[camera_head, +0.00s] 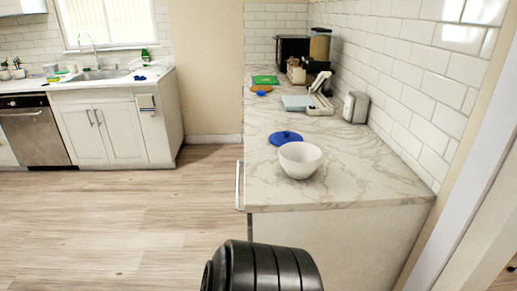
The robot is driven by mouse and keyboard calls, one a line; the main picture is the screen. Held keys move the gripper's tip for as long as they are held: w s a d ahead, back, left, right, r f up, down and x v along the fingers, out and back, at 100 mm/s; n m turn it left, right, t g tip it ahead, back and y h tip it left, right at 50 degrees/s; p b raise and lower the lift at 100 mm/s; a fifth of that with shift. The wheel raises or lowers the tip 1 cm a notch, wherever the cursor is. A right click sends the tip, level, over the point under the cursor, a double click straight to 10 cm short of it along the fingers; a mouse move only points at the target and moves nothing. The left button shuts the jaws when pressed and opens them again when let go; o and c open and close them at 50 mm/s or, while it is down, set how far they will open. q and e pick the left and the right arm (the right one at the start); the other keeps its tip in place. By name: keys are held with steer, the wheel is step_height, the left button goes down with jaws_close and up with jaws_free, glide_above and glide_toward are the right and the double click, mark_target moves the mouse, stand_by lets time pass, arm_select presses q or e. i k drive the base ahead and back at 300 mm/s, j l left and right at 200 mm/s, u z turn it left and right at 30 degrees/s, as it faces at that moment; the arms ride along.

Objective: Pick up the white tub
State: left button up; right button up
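A white, round, bowl-shaped tub (301,161) stands upright near the front end of the marble countertop (345,186). Its open top faces up, and it looks empty as far as I can see inside. Nothing is touching it from my side. Neither my left nor my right gripper is in view.
A blue lid-like disc (285,137) lies just behind the tub. A grey toaster-like box (355,107) stands by the tiled wall. Farther back are a green board (265,80), a coffee-maker-like appliance (319,50) and a dark box (290,48). The floor (130,215) at left is clear.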

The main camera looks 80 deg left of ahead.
mark_target(299, 160)
steer(key=u, duration=2.4)
steer(key=z, duration=1.1)
steer(key=j+z, duration=0.1)
steer(key=z, duration=1.6)
steer(key=k+z, duration=0.1)
steer(key=z, duration=1.55)
steer(key=u, duration=4.15)
steer(key=i+j+u, duration=0.2)
